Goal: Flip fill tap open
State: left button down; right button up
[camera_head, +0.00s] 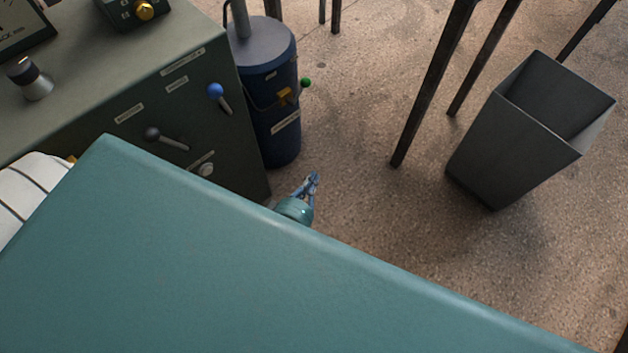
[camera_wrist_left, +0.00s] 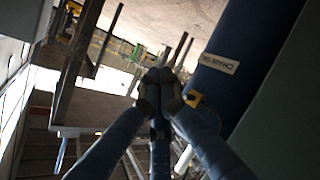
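A dark blue drum (camera_head: 272,115) stands on the floor beside the green cabinet. It carries a yellow tap body (camera_head: 285,95) with a green knob (camera_head: 306,83) sticking out to the right, and a small label below. In the left wrist view, the drum (camera_wrist_left: 245,50), its label and a yellow part (camera_wrist_left: 193,98) show on the right. My left gripper (camera_head: 314,178) is low, to the right of the drum's foot and apart from it. In the wrist view, its fingertips (camera_wrist_left: 160,77) meet with nothing visible between them. My right gripper is out of view.
The green cabinet (camera_head: 222,150) has a blue-knobbed lever (camera_head: 216,91) and a dark-knobbed lever (camera_head: 154,134). A grey bin (camera_head: 510,140) and dark rack legs (camera_head: 428,90) stand to the right. Floor between drum and legs is clear. My teal body covers the foreground.

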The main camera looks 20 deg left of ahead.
pick_arm(q)
jog(key=s+d+f+m+g+h+p, duration=0.1)
jog(key=s+d+f+m+g+p, duration=0.1)
jog(key=s+f+m, duration=0.1)
jog(key=shift+s+d+f+m+h+p, duration=0.3)
jog(key=shift+s+m, duration=0.2)
jog(key=shift+s, duration=0.1)
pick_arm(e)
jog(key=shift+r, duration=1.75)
pick_arm(q)
jog(key=shift+r, duration=0.1)
jog(key=s+a+r+m+g+p, duration=0.1)
jog(key=s+r+m+g+p, duration=0.2)
jog(key=s+p, duration=0.7)
jog(key=s+a+r+m+g+p, duration=0.2)
jog(key=s+r+m+g+p, duration=0.1)
jog(key=s+p, duration=0.8)
jog(key=s+a+r+m+g+p, duration=0.2)
jog(key=s+m+g+p, duration=0.3)
jog(key=s+p, duration=0.5)
jog(key=s+r, duration=0.1)
jog(key=s, duration=0.2)
jog(key=shift+a+r, duration=0.2)
jog(key=shift+r, duration=0.15)
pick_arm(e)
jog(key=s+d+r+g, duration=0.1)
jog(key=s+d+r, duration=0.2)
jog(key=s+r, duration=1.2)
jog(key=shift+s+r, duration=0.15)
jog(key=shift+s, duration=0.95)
